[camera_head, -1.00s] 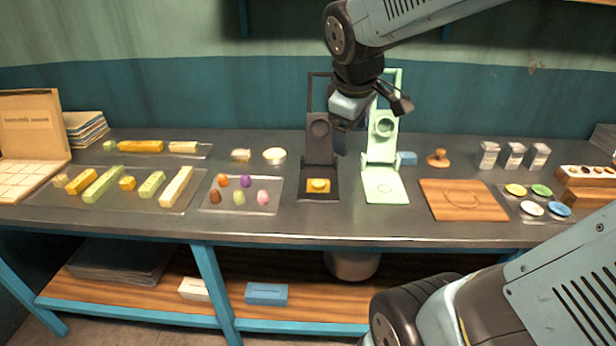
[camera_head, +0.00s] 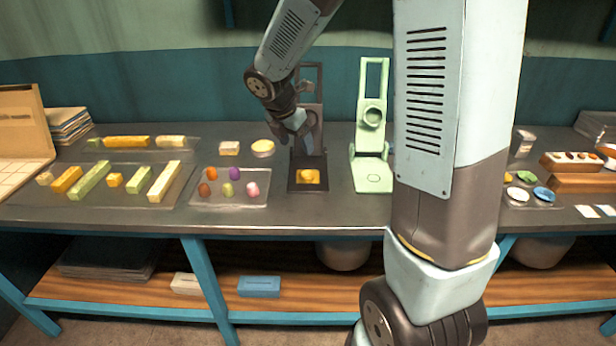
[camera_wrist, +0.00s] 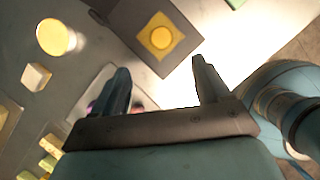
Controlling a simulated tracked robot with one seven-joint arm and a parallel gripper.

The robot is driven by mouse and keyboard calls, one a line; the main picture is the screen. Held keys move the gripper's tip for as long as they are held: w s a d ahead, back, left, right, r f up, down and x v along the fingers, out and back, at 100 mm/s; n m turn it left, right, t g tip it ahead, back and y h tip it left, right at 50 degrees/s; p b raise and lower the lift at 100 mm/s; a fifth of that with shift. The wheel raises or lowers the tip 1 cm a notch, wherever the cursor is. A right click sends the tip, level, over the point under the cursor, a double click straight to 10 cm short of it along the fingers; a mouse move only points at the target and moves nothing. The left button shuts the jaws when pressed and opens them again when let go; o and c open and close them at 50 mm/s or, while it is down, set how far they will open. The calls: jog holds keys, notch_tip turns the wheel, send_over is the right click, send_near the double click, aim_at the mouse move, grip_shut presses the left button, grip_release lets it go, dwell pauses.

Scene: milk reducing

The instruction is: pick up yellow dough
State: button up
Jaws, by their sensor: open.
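The yellow dough (camera_head: 307,175) is a small round lump on a yellow square at the base of the dark press (camera_head: 308,187). In the wrist view the dough (camera_wrist: 161,38) shows as a yellow disc on its square, beyond my fingertips. My gripper (camera_wrist: 160,75) is open, its two fingers apart with nothing between them. In the head view my gripper (camera_head: 303,130) hangs above the bench by the dark press, above the dough; its fingers are partly hard to make out there.
A green press (camera_head: 372,178) stands just right of the dark one. A tray of coloured lumps (camera_head: 230,200) lies to the left, with a round yellow-topped piece (camera_head: 263,147) behind it. Trays of bars lie further left. My arm hides part of the bench at right.

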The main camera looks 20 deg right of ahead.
aim_at(308, 173)
jog(key=x, duration=1.3)
jog(key=shift+s+a+f, duration=0.1)
jog(key=shift+s+a, duration=0.05)
jog(key=shift+s, duration=0.1)
jog(key=c, duration=1.2)
